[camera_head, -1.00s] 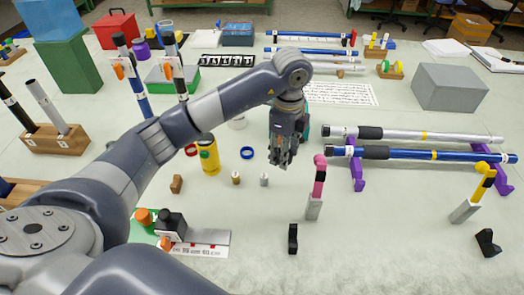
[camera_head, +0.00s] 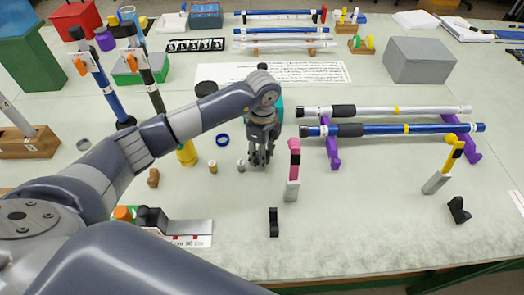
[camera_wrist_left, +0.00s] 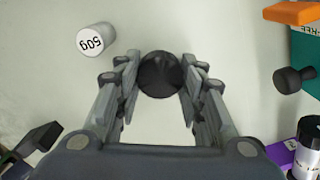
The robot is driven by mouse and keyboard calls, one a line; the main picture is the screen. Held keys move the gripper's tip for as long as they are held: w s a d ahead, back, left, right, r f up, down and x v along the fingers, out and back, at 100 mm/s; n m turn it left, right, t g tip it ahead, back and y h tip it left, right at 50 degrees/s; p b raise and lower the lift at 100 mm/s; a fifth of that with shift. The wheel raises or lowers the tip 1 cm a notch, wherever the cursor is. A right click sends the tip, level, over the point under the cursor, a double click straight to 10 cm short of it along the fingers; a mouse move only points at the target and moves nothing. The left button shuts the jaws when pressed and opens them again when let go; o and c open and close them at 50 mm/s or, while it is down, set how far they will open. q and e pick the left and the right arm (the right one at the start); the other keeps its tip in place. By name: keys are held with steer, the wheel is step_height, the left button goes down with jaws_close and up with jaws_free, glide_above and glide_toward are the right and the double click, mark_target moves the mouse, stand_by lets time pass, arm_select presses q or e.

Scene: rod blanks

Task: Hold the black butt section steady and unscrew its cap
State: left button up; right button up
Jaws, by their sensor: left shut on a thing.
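My left gripper (camera_head: 262,160) comes in from the left and is low over the middle of the table. In the left wrist view its fingers (camera_wrist_left: 160,95) are closed around a dark round thing (camera_wrist_left: 160,75), seen end-on. Whether it belongs to a rod section I cannot tell. A black upright rod (camera_head: 152,75) with an orange clip stands at the left, apart from this gripper; a blue rod (camera_head: 97,82) stands beside it. I cannot see a cap being gripped. My right gripper is not in view.
A small 50g weight (camera_wrist_left: 95,40) stands close to the left fingers; a brass one (camera_head: 213,167) and a blue ring (camera_head: 222,140) are nearby. A pink-topped stand (camera_head: 293,165) is just right. Rods lie on purple supports (camera_head: 333,152).

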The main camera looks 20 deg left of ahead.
arm_select(q)
steer(key=shift+f, duration=0.1)
steer(key=o, duration=0.9)
steer(key=shift+o, duration=1.3)
steer(key=shift+w+r, duration=0.1)
steer(key=shift+r, duration=0.3)
step_height(320, 180, up, 12)
steer(key=b, duration=0.1)
steer(key=shift+f+b, duration=0.2)
steer(key=shift+b, duration=0.2)
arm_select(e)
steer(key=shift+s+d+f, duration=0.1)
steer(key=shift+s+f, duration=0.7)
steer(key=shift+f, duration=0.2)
